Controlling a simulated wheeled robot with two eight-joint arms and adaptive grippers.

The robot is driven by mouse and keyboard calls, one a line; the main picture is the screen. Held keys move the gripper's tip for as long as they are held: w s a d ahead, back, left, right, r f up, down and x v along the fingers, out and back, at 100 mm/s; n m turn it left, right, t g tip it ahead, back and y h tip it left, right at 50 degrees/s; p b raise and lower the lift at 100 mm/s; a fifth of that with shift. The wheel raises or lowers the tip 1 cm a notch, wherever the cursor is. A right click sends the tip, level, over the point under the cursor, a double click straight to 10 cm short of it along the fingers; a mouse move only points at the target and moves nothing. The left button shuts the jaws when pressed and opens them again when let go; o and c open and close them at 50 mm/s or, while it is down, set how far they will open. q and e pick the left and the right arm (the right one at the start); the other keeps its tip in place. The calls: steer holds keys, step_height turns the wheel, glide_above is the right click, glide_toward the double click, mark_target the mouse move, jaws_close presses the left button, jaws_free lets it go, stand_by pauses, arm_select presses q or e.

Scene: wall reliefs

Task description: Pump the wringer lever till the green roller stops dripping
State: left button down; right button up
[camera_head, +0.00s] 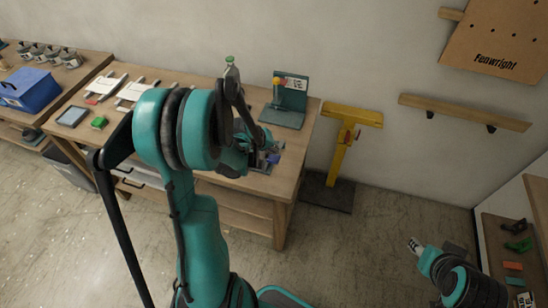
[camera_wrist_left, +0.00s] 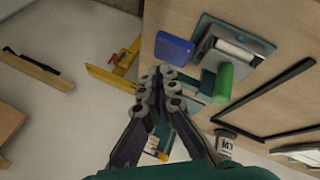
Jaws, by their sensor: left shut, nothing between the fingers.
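The wringer shows in the left wrist view as a grey metal fixture (camera_wrist_left: 262,45) with a pale roller (camera_wrist_left: 236,50) on the wooden bench. A green cylinder (camera_wrist_left: 222,83) stands out beside it; I cannot tell whether it is the roller or a lever grip. No drips can be made out. In the head view my arm hides most of the wringer. My left gripper (camera_wrist_left: 158,75) is shut and empty, pointing over the bench, apart from the green cylinder in the picture. My right arm is at the lower right of the head view; its finger state is unclear.
A blue block (camera_wrist_left: 175,48) is beside the wringer. A teal stand (camera_head: 285,115) is at the bench's back right, by a yellow stand (camera_head: 342,140).

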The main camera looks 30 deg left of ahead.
mark_target(270, 161)
arm_select(q)
steer(key=shift+f, duration=0.1)
stand_by(0.8)
steer(key=shift+s+f+b, duration=0.1)
steer(key=shift+f+b, duration=0.2)
steer(key=shift+b, duration=0.25)
steer(key=shift+s+d+f+b, duration=0.1)
steer(key=shift+s+f+b, duration=0.1)
steer(key=shift+f+b, duration=0.6)
steer(key=shift+s+f+b, duration=0.25)
steer(key=shift+f+b, duration=0.5)
steer(key=shift+f, duration=0.05)
steer(key=shift+s+d+f+b, duration=0.1)
steer(key=shift+s+f+b, duration=0.1)
steer(key=shift+f+b, duration=0.6)
stand_by(1.9)
stand_by(0.5)
steer(key=shift+w+a+r+p, duration=0.1)
steer(key=shift+w+r+p, duration=0.15)
steer(key=shift+r+p, duration=0.6)
steer(key=shift+w+a+r+p, duration=0.1)
steer(key=shift+w+r+p, duration=0.15)
steer(key=shift+r+p, duration=0.55)
steer(key=shift+w+r+p, duration=0.25)
steer(key=shift+r+p, duration=0.2)
steer(key=shift+r, duration=0.7)
steer(key=shift+r, duration=0.1)
